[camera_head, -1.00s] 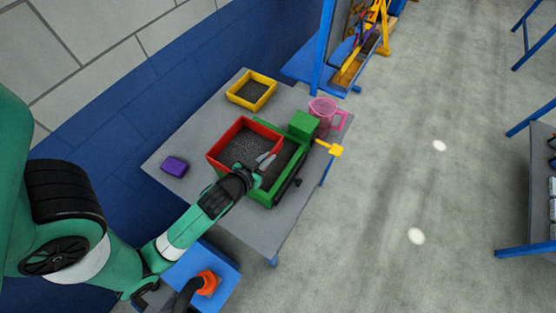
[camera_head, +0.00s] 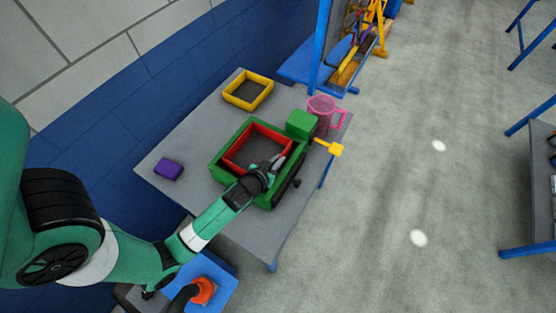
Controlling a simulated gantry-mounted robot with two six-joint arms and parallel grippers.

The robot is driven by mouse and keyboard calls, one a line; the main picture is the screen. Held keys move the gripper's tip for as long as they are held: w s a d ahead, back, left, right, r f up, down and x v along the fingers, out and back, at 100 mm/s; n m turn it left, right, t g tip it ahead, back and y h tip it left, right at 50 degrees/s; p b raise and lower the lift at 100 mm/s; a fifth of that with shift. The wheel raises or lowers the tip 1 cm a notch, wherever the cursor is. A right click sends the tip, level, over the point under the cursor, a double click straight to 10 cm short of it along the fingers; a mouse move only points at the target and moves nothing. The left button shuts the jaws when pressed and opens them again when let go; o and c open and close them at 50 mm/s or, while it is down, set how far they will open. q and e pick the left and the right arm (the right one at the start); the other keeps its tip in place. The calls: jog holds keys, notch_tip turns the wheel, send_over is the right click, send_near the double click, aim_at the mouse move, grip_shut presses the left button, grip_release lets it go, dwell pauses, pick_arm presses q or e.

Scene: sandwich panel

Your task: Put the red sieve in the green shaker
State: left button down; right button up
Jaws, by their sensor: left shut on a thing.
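The red sieve (camera_head: 240,142), a square open frame, sits within the green frame of the green shaker (camera_head: 301,123) on the grey table. Green walls show around its far and left sides. My left gripper (camera_head: 274,165) is shut at the sieve's near right side, with its fingertips over that part. The gripper and wrist hide the near corner, so I cannot tell whether the sieve is fully seated there. My right gripper is not in view.
A yellow frame (camera_head: 248,91) lies at the table's far left. A purple block (camera_head: 168,169) lies near the left edge. Table (camera_head: 190,145) is clear left of the shaker.

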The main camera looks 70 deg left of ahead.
pick_arm(q)
jog(key=shift+f, duration=0.2)
jog(key=c, duration=1)
grip_release()
jog(key=shift+s+d+r, duration=0.15)
jog(key=shift+r, duration=0.2)
jog(key=p+v, duration=0.1)
jog(key=v, duration=1)
jog(key=shift+s+p, duration=0.2)
jog(key=shift+p, duration=0.2)
